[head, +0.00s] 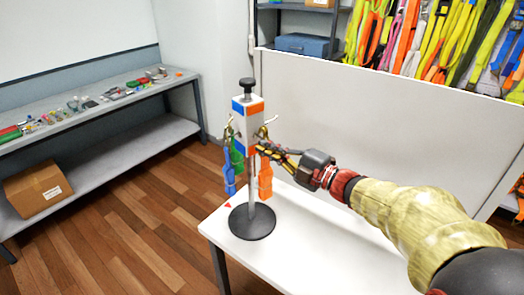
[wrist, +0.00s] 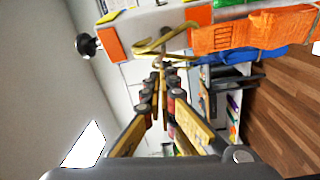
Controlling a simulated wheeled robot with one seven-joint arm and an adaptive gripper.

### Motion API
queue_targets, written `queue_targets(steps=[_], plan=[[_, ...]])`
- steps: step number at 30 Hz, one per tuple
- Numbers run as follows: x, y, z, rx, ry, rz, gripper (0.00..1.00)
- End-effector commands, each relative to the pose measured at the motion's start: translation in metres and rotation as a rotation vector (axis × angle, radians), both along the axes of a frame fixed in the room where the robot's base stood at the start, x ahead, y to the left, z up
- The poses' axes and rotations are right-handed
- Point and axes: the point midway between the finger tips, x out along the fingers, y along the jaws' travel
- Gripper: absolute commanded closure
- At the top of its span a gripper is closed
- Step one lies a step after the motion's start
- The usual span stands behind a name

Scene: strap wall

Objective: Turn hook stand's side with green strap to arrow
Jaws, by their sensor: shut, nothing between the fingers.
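The hook stand (head: 251,115) stands upright on the white table, with a black top knob, a white head with blue and orange patches, brass hooks and a round black base (head: 252,222). A green strap (head: 237,158) and a blue strap (head: 229,176) hang on its left side. An orange strap (head: 265,180) hangs on its right front side; it also shows in the wrist view (wrist: 255,30). A red arrow (head: 228,205) lies on the table, left of the base. My gripper (head: 259,148) is shut and empty, close to the head and a hook (wrist: 165,40); contact is unclear.
The white table (head: 310,240) is clear in front of the stand. A pale panel (head: 380,120) rises behind it. A side bench (head: 100,105) with small items stands left, with a cardboard box (head: 38,190) on its lower shelf. Many coloured straps (head: 430,40) hang at the back right.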

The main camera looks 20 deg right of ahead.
Motion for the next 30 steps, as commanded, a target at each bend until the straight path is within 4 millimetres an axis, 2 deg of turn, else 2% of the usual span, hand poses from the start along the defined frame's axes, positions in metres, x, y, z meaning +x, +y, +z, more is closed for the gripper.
queue_targets(steps=[12, 21, 30], plan=[[0.001, -0.004, 0.000, 0.000, 0.000, 0.000, 1.00], [0.010, -0.033, -0.002, 0.000, 0.000, -0.001, 1.00], [0.011, -0.035, 0.000, 0.000, 0.000, 0.000, 1.00]])
